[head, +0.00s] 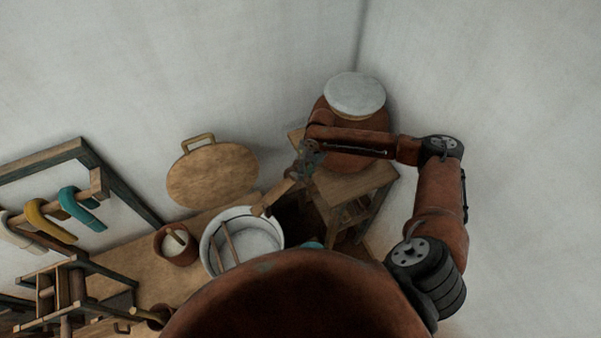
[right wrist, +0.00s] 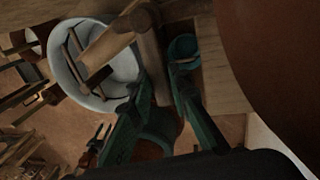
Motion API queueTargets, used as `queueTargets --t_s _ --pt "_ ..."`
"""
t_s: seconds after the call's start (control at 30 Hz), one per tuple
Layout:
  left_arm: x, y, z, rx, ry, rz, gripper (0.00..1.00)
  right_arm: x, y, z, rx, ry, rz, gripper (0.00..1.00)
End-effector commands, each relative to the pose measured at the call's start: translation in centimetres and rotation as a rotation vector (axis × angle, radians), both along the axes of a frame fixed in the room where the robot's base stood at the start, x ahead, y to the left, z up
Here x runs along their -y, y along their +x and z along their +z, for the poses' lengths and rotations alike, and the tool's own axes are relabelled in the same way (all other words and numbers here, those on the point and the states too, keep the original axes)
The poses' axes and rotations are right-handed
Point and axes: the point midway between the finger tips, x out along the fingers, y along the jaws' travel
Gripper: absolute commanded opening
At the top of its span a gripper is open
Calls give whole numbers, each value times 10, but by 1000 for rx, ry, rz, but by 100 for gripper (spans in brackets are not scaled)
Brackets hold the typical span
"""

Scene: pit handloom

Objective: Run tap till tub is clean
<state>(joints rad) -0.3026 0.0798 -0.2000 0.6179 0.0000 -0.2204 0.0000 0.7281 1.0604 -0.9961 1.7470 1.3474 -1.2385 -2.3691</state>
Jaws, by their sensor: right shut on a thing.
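A round white tub (head: 213,246) stands on a wooden bench, with thin wooden sticks inside it; the tub also shows in the right wrist view (right wrist: 61,72). A pale wooden spout (head: 276,196) slants down to the tub's right rim; it also shows in the right wrist view (right wrist: 108,47). My right gripper (head: 306,158) is at the upper end of the spout, in front of a brown jar (head: 352,160) with a white lid. In the right wrist view its fingers (right wrist: 160,92) are shut on a brown wooden tap piece (right wrist: 152,50). I cannot tell whether water flows. My left gripper is not in view.
The jar stands on a wooden stool (head: 350,190). A small brown pot (head: 172,250) is left of the tub, and a round wooden lid (head: 212,176) leans on the wall. A teal cup (right wrist: 184,48) sits near the spout. A rack with coloured skeins (head: 80,208) stands left.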

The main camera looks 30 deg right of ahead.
Motion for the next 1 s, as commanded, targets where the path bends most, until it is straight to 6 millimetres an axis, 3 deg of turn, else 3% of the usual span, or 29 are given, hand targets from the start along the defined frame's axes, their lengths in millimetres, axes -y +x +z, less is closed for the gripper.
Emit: queueTargets --t_s 0.27,0.3,0.53,0.83,1.0 --pt "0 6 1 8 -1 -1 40 1 1 1 1 -3 3 0" --pt "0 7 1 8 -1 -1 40 1 1 1 0 -4 2 19" --pt "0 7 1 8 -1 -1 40 0 1 0 0 -3 2 35" --pt "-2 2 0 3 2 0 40 0 1 2 0 -2 2 35" --pt "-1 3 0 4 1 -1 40 5 1 20 1 -3 1 35"
